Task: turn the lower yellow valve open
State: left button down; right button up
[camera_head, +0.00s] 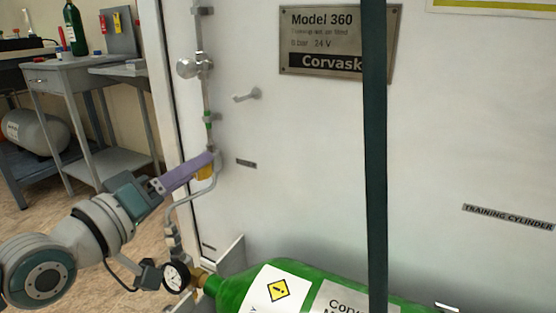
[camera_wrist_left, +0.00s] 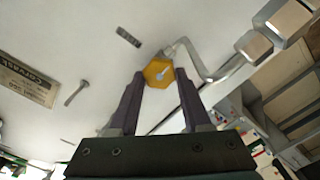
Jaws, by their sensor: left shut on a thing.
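The yellow valve (camera_head: 205,173) sits low on the pipe run at the left side of the white panel, partly hidden by my fingers in the head view. In the left wrist view the yellow valve (camera_wrist_left: 157,73) is a six-sided knob with a pale mark on its face. My left gripper (camera_head: 211,158) comes in from the lower left. In the wrist view its two purple fingertips (camera_wrist_left: 159,76) stand on either side of the knob, shut on it. How far the valve is turned cannot be told. My right gripper is not in view.
A green cylinder (camera_head: 235,289) with a pressure gauge (camera_head: 176,276) lies below the valve. A grey round fitting (camera_head: 188,67) and a small lever (camera_head: 247,95) are above. A dark upright strip (camera_head: 375,150) crosses the view. A grey side table (camera_head: 85,72) stands at left.

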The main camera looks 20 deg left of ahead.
pick_arm(q)
jog(key=shift+n, duration=0.3)
jog(key=shift+c, duration=1.8)
grip_release()
jog(key=s+p, duration=0.3)
jog(key=s, duration=0.7)
jog(key=shift+a, duration=0.4)
jog(key=shift+r, duration=0.1)
